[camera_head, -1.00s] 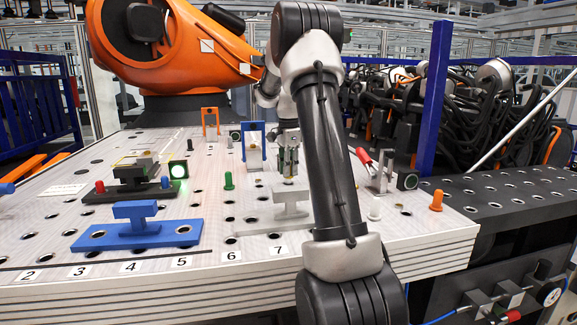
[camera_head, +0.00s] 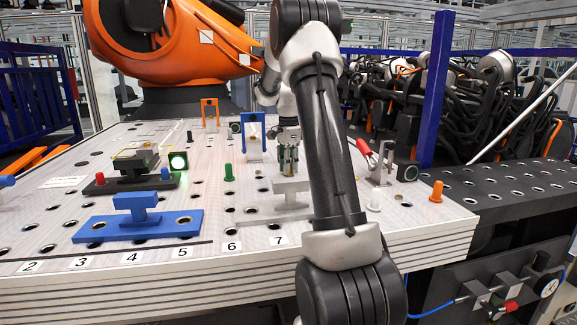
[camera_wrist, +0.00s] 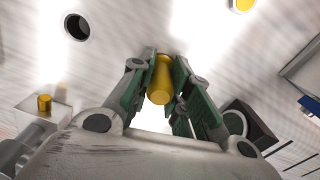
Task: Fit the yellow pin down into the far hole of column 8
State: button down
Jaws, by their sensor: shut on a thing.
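My gripper (camera_head: 288,166) is shut on the yellow pin (camera_wrist: 160,80); its green-padded fingers stand either side of it in the wrist view. The pin's lower end points at the bright table, and I cannot tell the gap below it. In the head view my gripper is behind the grey T-shaped fixture (camera_head: 291,188), and the pin is barely visible. A dark open hole (camera_wrist: 76,27) shows at upper left in the wrist view. The number 8 label and much of column 8 are hidden behind my arm; labels up to 7 (camera_head: 278,240) show.
A blue gate (camera_head: 253,136) stands left of my gripper, near a green pin (camera_head: 229,173). A blue fixture (camera_head: 138,225) lies at front left. A grey stand with a red handle (camera_head: 380,170), a white pin (camera_head: 374,200) and an orange pin (camera_head: 437,191) are on the right.

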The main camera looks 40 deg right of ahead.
jog(key=c, duration=1.3)
grip_release()
jog(key=shift+o, duration=0.2)
notch_tip(320, 180, up, 12)
